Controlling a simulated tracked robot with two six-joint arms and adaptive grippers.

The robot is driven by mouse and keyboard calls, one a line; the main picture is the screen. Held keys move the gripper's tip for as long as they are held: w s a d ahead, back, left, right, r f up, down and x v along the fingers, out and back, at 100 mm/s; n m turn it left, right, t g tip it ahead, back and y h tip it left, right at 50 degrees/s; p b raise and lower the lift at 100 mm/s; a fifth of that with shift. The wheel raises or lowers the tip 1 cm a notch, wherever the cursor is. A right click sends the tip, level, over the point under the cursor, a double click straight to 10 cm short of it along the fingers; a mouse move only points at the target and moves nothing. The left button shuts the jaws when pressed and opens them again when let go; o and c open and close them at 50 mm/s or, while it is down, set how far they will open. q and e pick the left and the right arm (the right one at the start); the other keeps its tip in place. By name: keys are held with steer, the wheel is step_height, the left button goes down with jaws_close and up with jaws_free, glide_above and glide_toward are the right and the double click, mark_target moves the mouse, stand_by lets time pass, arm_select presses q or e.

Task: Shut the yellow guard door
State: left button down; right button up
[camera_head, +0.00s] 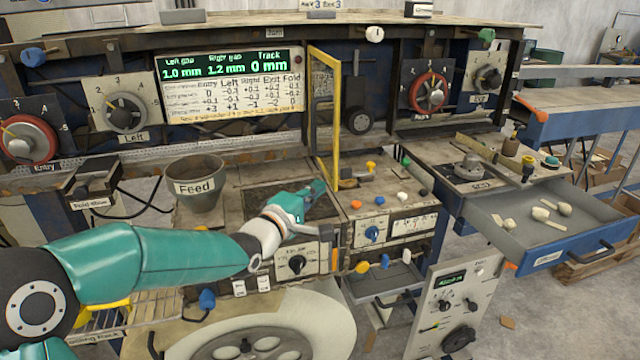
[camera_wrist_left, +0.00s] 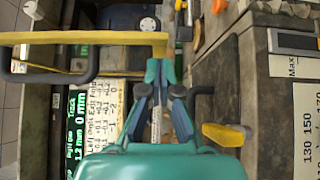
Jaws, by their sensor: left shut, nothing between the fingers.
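The yellow guard door (camera_head: 337,120) is a narrow yellow frame standing upright in the middle of the machine. It swings out from the back panel and is seen at a steep angle, standing open. My left gripper (camera_head: 318,187) is shut and empty, low beside the door's lower end, on its left in the head view. In the left wrist view a yellow bar of the door (camera_wrist_left: 85,38) crosses the top left and ends just beyond my shut fingertips (camera_wrist_left: 163,75). I cannot tell whether they touch it. My right gripper is not in view.
The Feed cup (camera_head: 195,188) stands left of my left gripper. A yellow-tipped handle (camera_head: 348,174) lies just right of the door's foot and shows in the wrist view (camera_wrist_left: 222,135). An open blue drawer (camera_head: 545,258) juts out at the right. Several knobs line the front.

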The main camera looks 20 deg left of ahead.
arm_select(q)
steer(key=shift+w+d, duration=0.35)
steer(key=shift+d, duration=0.15)
steer(key=shift+d, duration=0.1)
